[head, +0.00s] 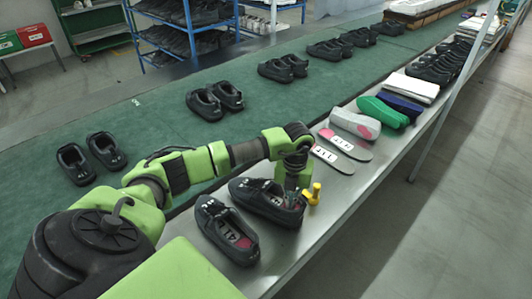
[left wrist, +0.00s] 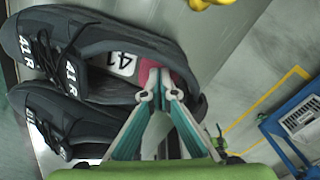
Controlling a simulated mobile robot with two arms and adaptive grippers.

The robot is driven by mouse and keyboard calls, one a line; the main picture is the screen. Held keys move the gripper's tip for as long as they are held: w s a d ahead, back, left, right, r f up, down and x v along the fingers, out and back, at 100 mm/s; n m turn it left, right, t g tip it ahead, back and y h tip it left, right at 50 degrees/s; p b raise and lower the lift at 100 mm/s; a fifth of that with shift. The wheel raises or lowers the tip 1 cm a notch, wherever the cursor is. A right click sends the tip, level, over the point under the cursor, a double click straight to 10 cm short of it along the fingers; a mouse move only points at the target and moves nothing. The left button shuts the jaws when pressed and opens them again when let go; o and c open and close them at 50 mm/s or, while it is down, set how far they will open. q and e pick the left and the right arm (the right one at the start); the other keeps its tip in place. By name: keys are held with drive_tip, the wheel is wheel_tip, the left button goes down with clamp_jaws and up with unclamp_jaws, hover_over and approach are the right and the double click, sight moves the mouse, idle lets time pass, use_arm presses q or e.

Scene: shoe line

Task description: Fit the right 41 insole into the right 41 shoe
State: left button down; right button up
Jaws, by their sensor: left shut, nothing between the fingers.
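The right 41 shoe (left wrist: 110,30), black with "41 R" tags, lies on the metal bench. It also shows in the head view (head: 262,203). Inside it is an insole (left wrist: 123,64) with a white "41" label and a pink heel part; the toe end is hidden in the shoe. My left gripper (left wrist: 160,88) is shut and empty, its fingertips at the pink heel inside the shoe opening. I cannot tell if they touch it. In the head view, the wrist (head: 292,170) hangs over this shoe. My right gripper is not in view.
A matching shoe (head: 226,232) with an insole stands beside it at left. A yellow object (head: 313,194) stands just right. Two loose labelled insoles (head: 344,145), then grey, green and blue pieces, lie farther along the bench. The green conveyor (head: 150,130) carries several pairs of shoes.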

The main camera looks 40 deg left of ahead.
use_arm(q)
drive_tip(key=shift+s+a+f+b, duration=0.1)
drive_tip(key=shift+a+f+b, duration=0.05)
drive_tip(key=shift+f+b, duration=0.35)
drive_tip(key=shift+a+f+b, duration=0.1)
drive_tip(key=shift+f+b, duration=0.15)
drive_tip(key=shift+f, duration=0.35)
drive_tip(key=shift+r, duration=0.1)
wheel_tip(320, 180, up, 11)
drive_tip(key=p, duration=0.7)
drive_tip(key=shift+p, duration=0.4)
idle(0.5)
